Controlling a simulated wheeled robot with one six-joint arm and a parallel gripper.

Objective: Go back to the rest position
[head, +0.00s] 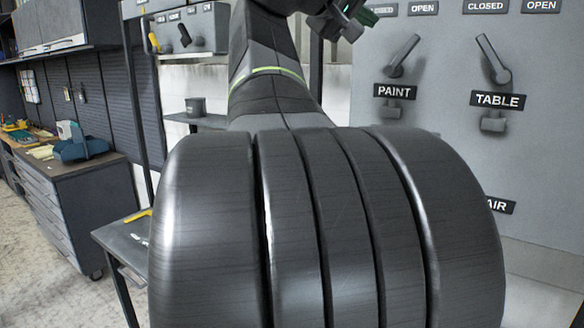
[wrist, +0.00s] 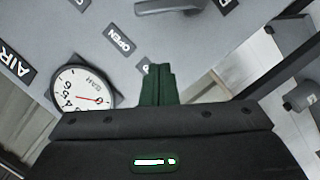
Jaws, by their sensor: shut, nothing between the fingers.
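My gripper (wrist: 158,82) shows in the wrist view with its two green fingers together and nothing between them. It is in front of a grey panel (wrist: 200,50), apart from the round gauge to its left.
The grey panel (head: 445,150) at the right carries a PAINT lever (head: 402,57) and a TABLE lever (head: 492,60). A round gauge (wrist: 82,92) with a red needle shows in the wrist view. A workbench (head: 60,190) stands left; a low dark table (head: 125,245) is nearer.

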